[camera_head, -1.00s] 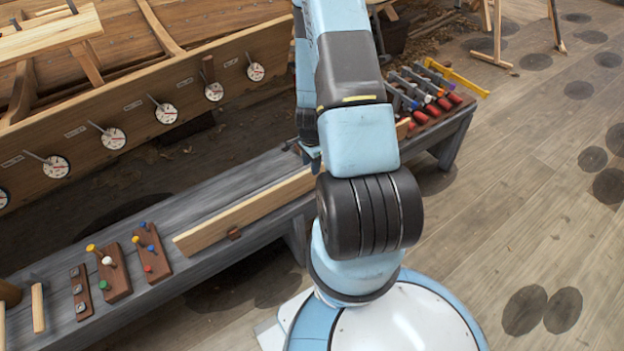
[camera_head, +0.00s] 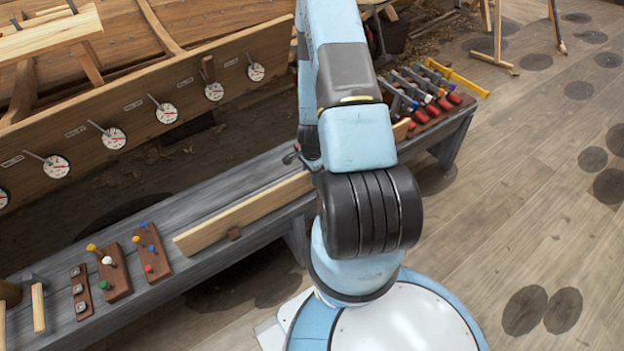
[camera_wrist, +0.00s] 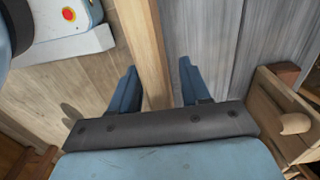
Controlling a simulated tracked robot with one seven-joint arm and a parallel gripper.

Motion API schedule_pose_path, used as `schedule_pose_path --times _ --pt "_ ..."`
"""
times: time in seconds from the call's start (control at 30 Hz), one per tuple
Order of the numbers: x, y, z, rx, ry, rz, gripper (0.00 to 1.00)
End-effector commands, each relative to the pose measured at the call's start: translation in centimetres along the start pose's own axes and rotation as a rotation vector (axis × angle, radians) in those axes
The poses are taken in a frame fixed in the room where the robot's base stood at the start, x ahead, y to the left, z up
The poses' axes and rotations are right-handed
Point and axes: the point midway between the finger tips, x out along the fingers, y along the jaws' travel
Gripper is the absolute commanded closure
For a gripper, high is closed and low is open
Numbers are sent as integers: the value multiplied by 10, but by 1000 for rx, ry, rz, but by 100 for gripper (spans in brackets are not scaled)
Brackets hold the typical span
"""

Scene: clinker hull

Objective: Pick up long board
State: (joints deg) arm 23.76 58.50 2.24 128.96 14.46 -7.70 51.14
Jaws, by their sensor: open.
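The long board (camera_head: 245,212) is a pale narrow plank standing on edge along the front side of the grey bench. My arm hides its middle; a short piece of pale wood shows again right of the arm. In the wrist view the board (camera_wrist: 143,40) runs down between the two blue fingers of my gripper (camera_wrist: 157,82). The gripper is open, one finger on each side of the board, with a visible gap at the right finger. Contact at the left finger cannot be told. The head view hides the gripper behind my arm.
The grey bench (camera_head: 190,205) carries peg blocks (camera_head: 115,270) at its left and a rack of clamps (camera_head: 425,95) at its right. A wooden piece with a knob (camera_wrist: 295,123) lies near the gripper's right. The plank hull (camera_head: 135,95) with dials stands behind.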

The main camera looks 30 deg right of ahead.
Motion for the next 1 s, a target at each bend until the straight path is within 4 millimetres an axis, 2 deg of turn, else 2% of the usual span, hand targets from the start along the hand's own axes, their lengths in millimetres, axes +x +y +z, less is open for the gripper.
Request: schedule_pose_path --times 0.13,0.6,1.0 --pt "0 0 0 0 0 0 54" --pt "0 0 0 0 0 0 99" --pt "0 0 0 0 0 0 100"
